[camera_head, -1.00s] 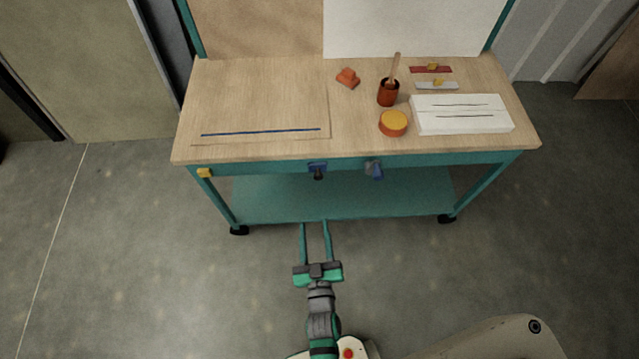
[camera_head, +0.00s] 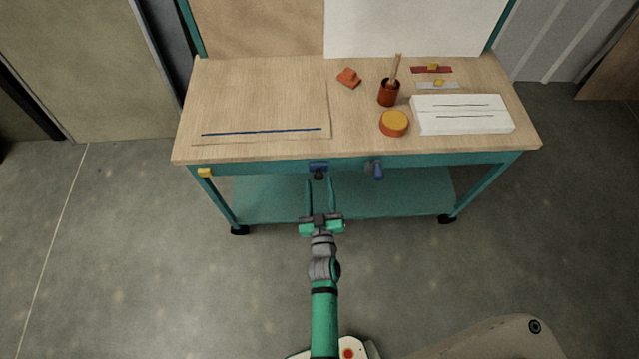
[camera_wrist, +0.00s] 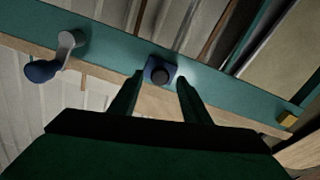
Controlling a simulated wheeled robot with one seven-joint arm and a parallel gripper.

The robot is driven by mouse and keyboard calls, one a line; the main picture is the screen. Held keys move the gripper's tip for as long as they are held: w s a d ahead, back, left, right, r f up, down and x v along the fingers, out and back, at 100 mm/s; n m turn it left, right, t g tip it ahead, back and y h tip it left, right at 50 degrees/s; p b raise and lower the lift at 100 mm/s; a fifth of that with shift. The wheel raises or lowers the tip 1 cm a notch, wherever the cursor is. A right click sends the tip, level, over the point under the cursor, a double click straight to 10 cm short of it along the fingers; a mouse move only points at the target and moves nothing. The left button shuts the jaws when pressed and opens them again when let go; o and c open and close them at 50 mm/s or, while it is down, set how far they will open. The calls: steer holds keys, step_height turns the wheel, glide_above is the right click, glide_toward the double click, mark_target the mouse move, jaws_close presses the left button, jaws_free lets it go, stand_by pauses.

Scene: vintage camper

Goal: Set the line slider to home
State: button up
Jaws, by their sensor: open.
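My gripper (camera_head: 319,182) is open and empty in front of the workbench's teal front rail. In the wrist view my gripper (camera_wrist: 160,84) has a finger on each side of the knob's view (camera_wrist: 158,75); whether either touches is unclear. A yellow block (camera_head: 204,172) sits at the rail's left end and also shows in the wrist view (camera_wrist: 287,119). Which part is the line slider is not clear.
A blue-handled crank (camera_head: 376,170) is right of the knob, on the left in the wrist view (camera_wrist: 48,66). The benchtop (camera_head: 260,95) holds a brown cup, a round orange-yellow box, a white block and a blue line at left. A lower shelf (camera_head: 385,198) lies beneath.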

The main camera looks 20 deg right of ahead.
steer(key=shift+w+d, duration=0.2)
steer(key=shift+w, duration=0.45)
steer(key=shift+c, duration=0.6)
jaws_close()
steer(key=shift+a, duration=0.15)
